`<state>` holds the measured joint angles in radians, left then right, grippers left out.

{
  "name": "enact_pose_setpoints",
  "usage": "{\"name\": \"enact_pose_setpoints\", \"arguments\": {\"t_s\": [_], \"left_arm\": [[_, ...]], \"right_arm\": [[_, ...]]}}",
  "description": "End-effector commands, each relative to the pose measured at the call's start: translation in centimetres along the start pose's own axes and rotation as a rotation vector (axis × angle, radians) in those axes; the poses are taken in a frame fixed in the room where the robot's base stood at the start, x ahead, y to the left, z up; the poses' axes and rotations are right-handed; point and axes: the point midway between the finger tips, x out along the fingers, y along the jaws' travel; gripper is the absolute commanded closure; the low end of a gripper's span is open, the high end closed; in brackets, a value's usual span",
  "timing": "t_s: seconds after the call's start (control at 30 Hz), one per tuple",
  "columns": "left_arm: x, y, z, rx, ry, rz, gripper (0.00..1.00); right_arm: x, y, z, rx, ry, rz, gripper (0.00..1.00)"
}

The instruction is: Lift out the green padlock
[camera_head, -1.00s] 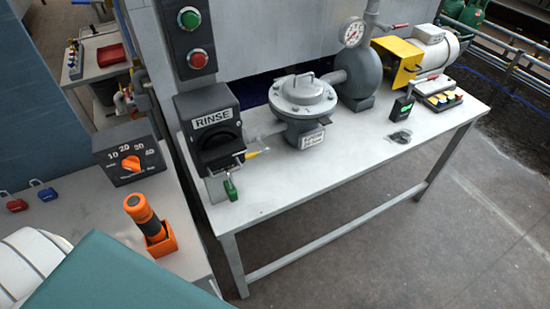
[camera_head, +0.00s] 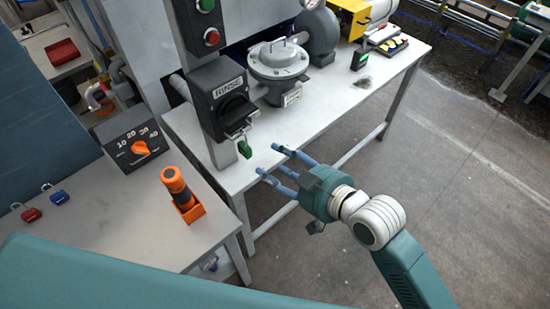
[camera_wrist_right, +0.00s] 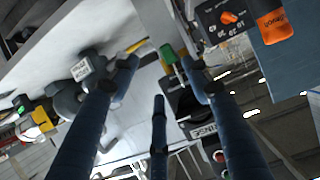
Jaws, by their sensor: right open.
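The green padlock (camera_head: 244,149) hangs at the front of the black RINSE switch box (camera_head: 221,98), near the table's left front edge. In the right wrist view the green padlock (camera_wrist_right: 168,54) shows between the fingers, close to the right-hand one. My right gripper (camera_head: 268,161) is open and empty, with its blue fingers pointing left toward the padlock. A gap separates the fingertips from the padlock in the head view. My left gripper is not in view.
The grey table (camera_head: 318,118) also carries a round metal filter housing (camera_head: 277,66). On the left bench stand a dial box (camera_head: 132,137) and an orange flashlight (camera_head: 178,190) in a holder. Red (camera_head: 30,213) and blue (camera_head: 60,197) padlocks lie there. Open floor lies at right.

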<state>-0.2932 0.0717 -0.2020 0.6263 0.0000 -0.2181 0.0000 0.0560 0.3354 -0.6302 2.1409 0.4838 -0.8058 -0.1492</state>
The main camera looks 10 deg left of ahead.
Motion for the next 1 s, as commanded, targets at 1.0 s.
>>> {"name": "enact_pose_setpoints", "arguments": {"t_s": [1.0], "left_arm": [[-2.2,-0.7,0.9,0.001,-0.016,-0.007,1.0]], "right_arm": [[10.4,-0.6,-0.9,-0.012,0.011,-0.011,0.52]]}}
